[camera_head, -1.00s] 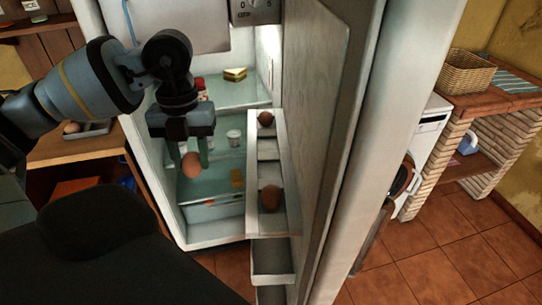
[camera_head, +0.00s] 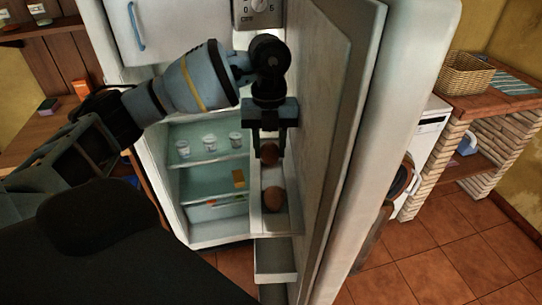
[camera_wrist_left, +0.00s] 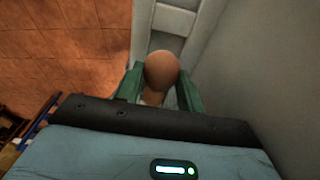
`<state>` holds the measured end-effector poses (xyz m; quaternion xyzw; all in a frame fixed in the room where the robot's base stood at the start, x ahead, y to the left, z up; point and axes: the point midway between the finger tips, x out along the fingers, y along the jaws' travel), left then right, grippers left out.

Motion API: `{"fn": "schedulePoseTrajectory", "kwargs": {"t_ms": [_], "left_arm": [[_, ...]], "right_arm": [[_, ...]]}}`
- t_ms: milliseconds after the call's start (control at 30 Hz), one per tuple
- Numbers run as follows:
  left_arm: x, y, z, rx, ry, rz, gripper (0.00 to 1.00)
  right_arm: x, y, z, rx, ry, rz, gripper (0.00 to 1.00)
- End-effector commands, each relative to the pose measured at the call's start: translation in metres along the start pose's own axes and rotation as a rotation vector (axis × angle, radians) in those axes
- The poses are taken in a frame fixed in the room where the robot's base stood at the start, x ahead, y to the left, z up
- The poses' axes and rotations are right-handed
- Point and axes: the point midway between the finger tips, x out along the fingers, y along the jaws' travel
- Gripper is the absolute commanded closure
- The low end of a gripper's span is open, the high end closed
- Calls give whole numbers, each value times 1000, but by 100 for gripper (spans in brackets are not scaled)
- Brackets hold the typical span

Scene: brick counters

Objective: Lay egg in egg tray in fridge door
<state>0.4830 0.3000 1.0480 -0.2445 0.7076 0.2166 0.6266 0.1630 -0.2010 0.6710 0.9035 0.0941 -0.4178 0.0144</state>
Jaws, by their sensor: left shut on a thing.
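My left gripper (camera_head: 268,150) is over the shelf on the inside of the open fridge door, pointing down. It is shut on a brown egg (camera_head: 269,156), which also shows between the green fingers in the wrist view (camera_wrist_left: 161,70). The egg tray (camera_head: 285,215) is the pale door shelf. A second brown egg (camera_head: 273,198) lies in its near part, just in front of the held egg. The gripper hides the far part of the tray. I cannot tell whether the held egg touches the tray. My right gripper is not in view.
The open fridge door (camera_head: 330,150) stands close on the right of the gripper. Inside the fridge, glass shelves hold several small cups (camera_head: 209,143) and a yellow item (camera_head: 239,178). A lower door shelf (camera_head: 275,262) sits under the tray. A basket (camera_head: 466,73) stands on the counter far right.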

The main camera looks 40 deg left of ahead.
Motion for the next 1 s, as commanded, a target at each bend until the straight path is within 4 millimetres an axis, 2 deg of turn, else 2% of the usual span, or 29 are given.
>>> {"fn": "schedulePoseTrajectory", "kwargs": {"t_ms": [267, 600, 1000], "left_arm": [[2, -5, 2, -1, -1, 0, 74], [35, -4, 6, -2, -1, 1, 74], [40, -4, 6, -1, 0, 1, 74]], "right_arm": [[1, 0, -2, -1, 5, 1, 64], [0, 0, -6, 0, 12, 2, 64], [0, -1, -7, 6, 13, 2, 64]]}}
